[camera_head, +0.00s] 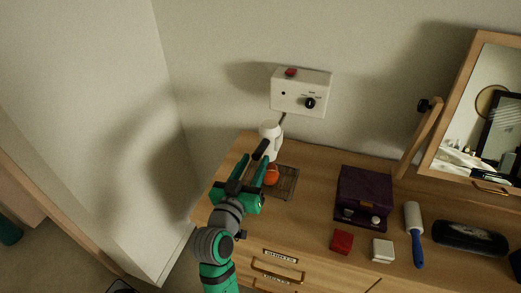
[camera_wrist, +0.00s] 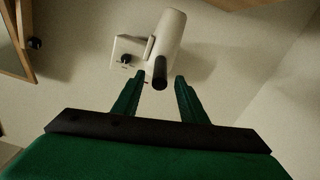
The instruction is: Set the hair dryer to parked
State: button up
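The hair dryer (camera_head: 270,130) is white with a dark cylindrical end, and stands out below a white wall box (camera_head: 299,92). The box has a red top button and a black dial (camera_head: 310,103). In the wrist view the dryer (camera_wrist: 168,32) rises up the picture, with its dark end (camera_wrist: 160,72) toward me. My green gripper (camera_head: 254,168) is open just in front of the dryer. In the wrist view its fingertips (camera_wrist: 159,78) lie either side of the dark end, with gaps showing. I cannot tell how deep between them the end reaches.
An orange round thing (camera_head: 271,175) lies by a dark wire rack (camera_head: 288,182) beneath my gripper. A purple box (camera_head: 364,193), a red box (camera_head: 341,242), a white box (camera_head: 382,250), a lint roller (camera_head: 413,218) and a dark case (camera_head: 470,238) lie right. A mirror (camera_head: 485,110) stands behind.

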aim_at(265, 139)
jog(key=shift+x, duration=3.05)
grip_shut()
